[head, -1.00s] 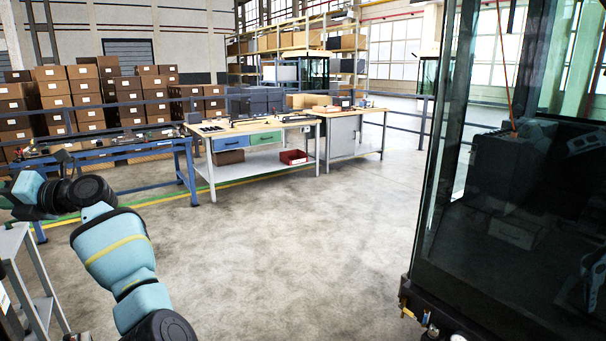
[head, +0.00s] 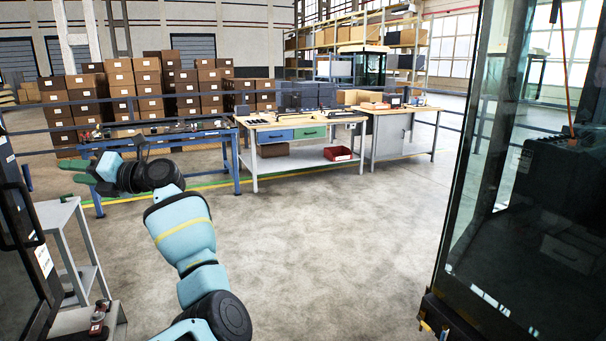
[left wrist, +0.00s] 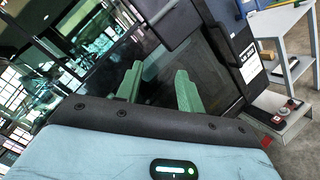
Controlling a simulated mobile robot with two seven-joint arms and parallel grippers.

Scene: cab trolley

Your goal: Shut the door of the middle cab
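A dark glazed panel with a black frame, a bar handle and a white label (head: 22,235) stands at the left edge of the head view. It looks like a cab door; its hinge side is out of view. What seems the same panel (left wrist: 215,65) fills the middle of the left wrist view, beyond my fingers. A glass cab (head: 545,215) stands at the right of the head view. I cannot tell which is the middle cab. My left gripper (head: 80,173) has green fingers, spread apart and empty in the left wrist view (left wrist: 159,72). My right gripper is not visible.
A grey stepped stand (head: 75,240) is by the left panel, with a small red-and-black item (head: 98,322) low on it. A blue bench (head: 180,142) and a wooden-topped workbench (head: 290,128) stand farther back. The concrete floor (head: 340,240) between the cabs is clear.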

